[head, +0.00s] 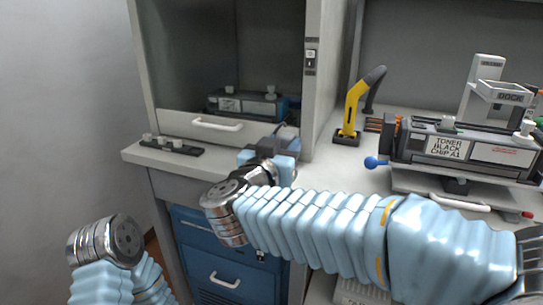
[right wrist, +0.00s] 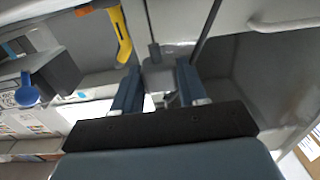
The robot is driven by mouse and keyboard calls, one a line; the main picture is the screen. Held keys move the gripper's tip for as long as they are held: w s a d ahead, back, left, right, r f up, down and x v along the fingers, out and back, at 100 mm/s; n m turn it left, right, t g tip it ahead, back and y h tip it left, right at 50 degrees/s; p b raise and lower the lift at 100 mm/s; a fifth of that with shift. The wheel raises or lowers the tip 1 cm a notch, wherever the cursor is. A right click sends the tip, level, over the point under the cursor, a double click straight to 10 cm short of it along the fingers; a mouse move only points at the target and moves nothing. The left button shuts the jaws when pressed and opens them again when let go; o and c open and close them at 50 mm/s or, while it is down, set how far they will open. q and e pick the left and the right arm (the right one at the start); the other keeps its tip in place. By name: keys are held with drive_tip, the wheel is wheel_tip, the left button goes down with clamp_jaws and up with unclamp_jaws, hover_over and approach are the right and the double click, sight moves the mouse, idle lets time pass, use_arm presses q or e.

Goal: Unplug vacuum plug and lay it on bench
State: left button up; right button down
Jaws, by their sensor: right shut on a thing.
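My right gripper (head: 286,140) is at the right front corner of the fume cabinet, by its pale post. It is shut on a grey block that looks like the vacuum plug (head: 288,131), partly hidden by my wrist. In the right wrist view my blue fingers (right wrist: 158,88) stand on both sides of this grey plug (right wrist: 157,76). I cannot tell whether the plug is still seated in a socket. My left wrist shows at the lower left in the head view, but its fingers are out of view.
A yellow tool with a dark bent end (head: 352,108) stands on the bench (head: 345,172). The toner cartridge (head: 460,148) sits on a stand at right, with a blue knob (head: 372,163) sticking out. A dark strip with knobs (head: 172,146) lies on the cabinet's left ledge. Bare bench lies left of the stand.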

drive_tip(key=shift+f+b, duration=2.3)
drive_tip(key=shift+b, duration=0.2)
drive_tip(key=shift+f, duration=0.85)
drive_tip(key=c, duration=0.5)
unclamp_jaws()
drive_tip(key=shift+s, duration=0.1)
